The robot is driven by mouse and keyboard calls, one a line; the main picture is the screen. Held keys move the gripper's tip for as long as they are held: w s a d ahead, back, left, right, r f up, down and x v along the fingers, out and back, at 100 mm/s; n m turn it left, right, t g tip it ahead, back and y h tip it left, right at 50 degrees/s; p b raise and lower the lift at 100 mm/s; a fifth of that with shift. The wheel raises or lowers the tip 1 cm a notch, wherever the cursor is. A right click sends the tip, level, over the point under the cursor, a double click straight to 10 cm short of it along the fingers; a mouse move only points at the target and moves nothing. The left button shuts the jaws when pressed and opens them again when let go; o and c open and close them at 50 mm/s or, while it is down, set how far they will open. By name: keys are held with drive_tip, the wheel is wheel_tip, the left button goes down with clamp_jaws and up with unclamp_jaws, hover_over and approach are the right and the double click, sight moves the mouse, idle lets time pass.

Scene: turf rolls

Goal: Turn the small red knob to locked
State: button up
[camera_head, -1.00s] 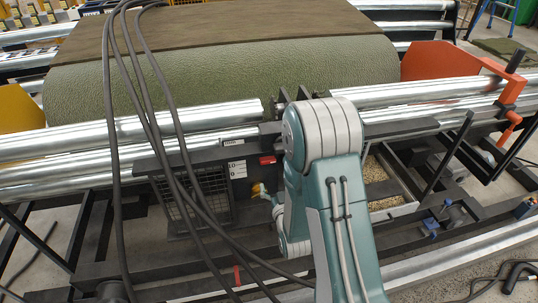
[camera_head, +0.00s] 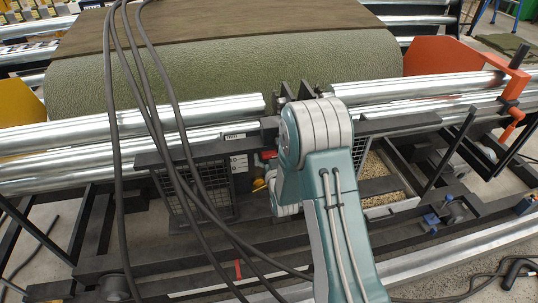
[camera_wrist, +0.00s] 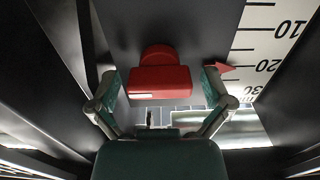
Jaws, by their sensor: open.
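The small red knob (camera_wrist: 158,80) is in the middle of the wrist view, a wide bar with a rounded part behind it, on a dark panel. My gripper (camera_wrist: 160,86) is open, with one teal-and-grey finger on each side of the knob. A narrow gap seems to show at each side; I cannot tell whether either finger touches. In the head view, a little of the red knob (camera_head: 268,155) shows beside my arm, which hides most of the gripper.
A white scale (camera_wrist: 265,50) with a red pointer (camera_wrist: 222,68) lies right of the knob. In the head view, metal rollers (camera_head: 130,125) and a turf roll (camera_head: 220,75) stand behind; dark cables (camera_head: 160,120) hang at left. Dark frame bars surround the work area.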

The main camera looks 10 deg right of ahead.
drive_tip(key=c, duration=1)
drive_tip(key=shift+n, duration=0.5)
drive_tip(key=n, duration=0.3)
drive_tip(key=shift+n, duration=0.4)
drive_tip(key=n, duration=0.9)
drive_tip(key=shift+n, duration=2)
drive_tip(key=shift+s+f, duration=0.1)
